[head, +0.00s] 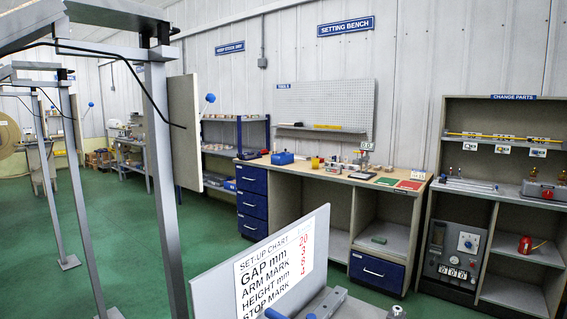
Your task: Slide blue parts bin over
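A small blue parts bin (283,157) sits on the wooden top of the setting bench (328,175), toward its left end. It is small in the head view, and its contents cannot be made out. Neither of my grippers is in view.
Small parts, a yellow item (315,162) and green and red cards stand right of the bin. A set-up chart board (275,268) and grey machine parts are in the foreground. Grey frame posts (165,190) stand left. A change-parts shelf (500,200) stands right. Green floor lies between.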

